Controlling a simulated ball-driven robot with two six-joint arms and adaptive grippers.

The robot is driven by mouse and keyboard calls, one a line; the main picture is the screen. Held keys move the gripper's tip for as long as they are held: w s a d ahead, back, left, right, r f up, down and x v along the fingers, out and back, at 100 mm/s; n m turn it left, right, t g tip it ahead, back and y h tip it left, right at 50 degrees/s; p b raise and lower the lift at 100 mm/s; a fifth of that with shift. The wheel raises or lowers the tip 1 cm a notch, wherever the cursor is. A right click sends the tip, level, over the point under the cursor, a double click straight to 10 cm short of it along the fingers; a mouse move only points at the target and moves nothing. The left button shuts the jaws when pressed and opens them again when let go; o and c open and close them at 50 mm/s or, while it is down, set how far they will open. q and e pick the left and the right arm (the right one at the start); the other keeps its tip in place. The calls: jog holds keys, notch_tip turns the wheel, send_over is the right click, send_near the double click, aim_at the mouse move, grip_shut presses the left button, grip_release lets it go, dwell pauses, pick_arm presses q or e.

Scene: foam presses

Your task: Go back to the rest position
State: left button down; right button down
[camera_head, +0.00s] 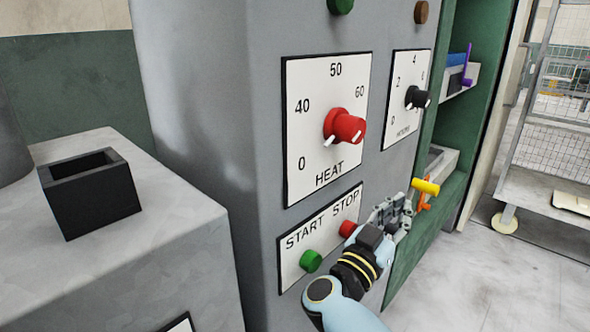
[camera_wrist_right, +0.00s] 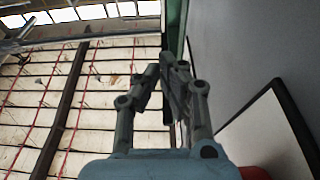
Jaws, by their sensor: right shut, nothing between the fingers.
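My right gripper (camera_head: 398,208) is in front of the grey machine, just right of the red STOP button (camera_head: 348,228). Its fingers are shut and hold nothing; they also show closed together in the right wrist view (camera_wrist_right: 165,78). I cannot tell whether it touches the machine. The green START button (camera_head: 311,261) is left of the arm. My left gripper is not in view.
The machine panel carries a red HEAT knob (camera_head: 345,127) and a black knob (camera_head: 417,97). A yellow-ended handle (camera_head: 425,187) stands close beyond the gripper. A black open box (camera_head: 90,193) sits on a grey block at left. A wire cart (camera_head: 555,140) stands at right; floor before it is clear.

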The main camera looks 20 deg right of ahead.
jog(key=s+a+f+n+t+y, duration=0.15)
jog(key=s+f+n+y, duration=0.35)
jog(key=f, duration=0.6)
jog(key=s+a+f+n+t+y, duration=0.15)
jog(key=s+f+n+y, duration=0.4)
jog(key=f, duration=0.55)
jog(key=s+a+f+n+y, duration=0.2)
jog(key=s+f+n+y, duration=0.35)
jog(key=f, duration=0.45)
jog(key=s+f+m+g+y, duration=0.1)
jog(key=s+f+g, duration=0.4)
jog(key=s, duration=0.9)
jog(key=s+a+f+m+g+y, duration=0.1)
jog(key=s+f+g, duration=0.5)
jog(key=s+f, duration=0.4)
jog(key=s, duration=0.4)
